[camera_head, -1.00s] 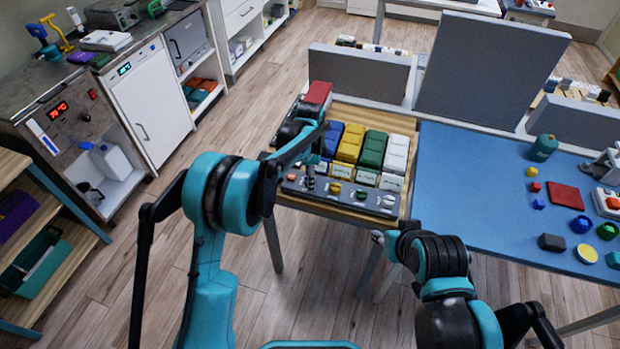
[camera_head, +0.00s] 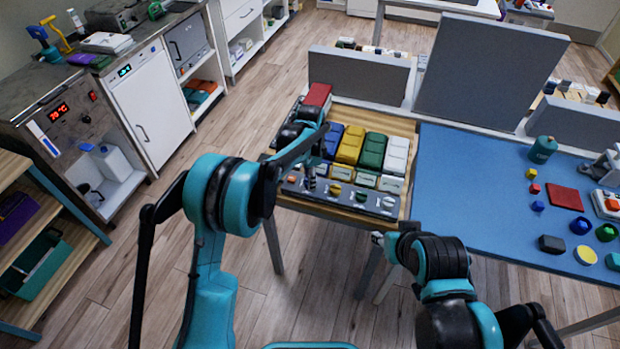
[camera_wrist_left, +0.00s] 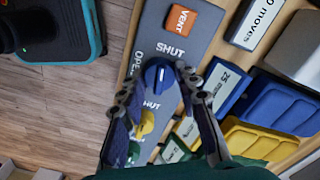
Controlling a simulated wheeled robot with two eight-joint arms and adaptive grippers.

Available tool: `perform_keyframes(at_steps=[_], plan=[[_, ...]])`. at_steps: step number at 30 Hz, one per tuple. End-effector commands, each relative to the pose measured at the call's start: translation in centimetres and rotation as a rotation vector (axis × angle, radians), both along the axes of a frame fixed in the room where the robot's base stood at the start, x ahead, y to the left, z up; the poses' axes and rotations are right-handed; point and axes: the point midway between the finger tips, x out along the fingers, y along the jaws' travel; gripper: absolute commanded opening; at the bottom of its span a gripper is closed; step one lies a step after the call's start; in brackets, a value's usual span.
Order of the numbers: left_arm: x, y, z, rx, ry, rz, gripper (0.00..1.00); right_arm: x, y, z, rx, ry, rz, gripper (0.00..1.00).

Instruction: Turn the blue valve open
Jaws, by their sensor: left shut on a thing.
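The blue valve (camera_wrist_left: 158,75) is a round knob with a pale mark, on a grey panel (camera_wrist_left: 208,18) printed with SHUT and OPEN. The SHUT label lies above the knob in the left wrist view, and OPEN lies to its left. My left gripper (camera_wrist_left: 160,88) has a finger on each side of the knob and is shut on it. In the head view my left gripper (camera_head: 309,182) reaches down to the panel and hides the blue valve. My right gripper (camera_head: 378,239) is near the table's front edge, small and partly hidden by its own arm.
An orange VENT valve (camera_wrist_left: 180,19) and a yellow valve (camera_wrist_left: 147,122) flank the blue one. Green (camera_head: 361,193) and white (camera_head: 388,200) knobs follow to the right. Coloured blocks (camera_head: 372,150) stand behind the panel. A blue mat (camera_head: 470,200) with small objects lies to the right.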

Motion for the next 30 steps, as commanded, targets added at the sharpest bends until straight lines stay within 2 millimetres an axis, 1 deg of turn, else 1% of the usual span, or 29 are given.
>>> perform_keyframes(at_steps=[30], plan=[[0.0, 0.0, 0.0, 0.0, 0.0, 0.948, 0.03, 0.0, 0.0, 1.2, 0.0, 0.0, 0.0, 0.4]])
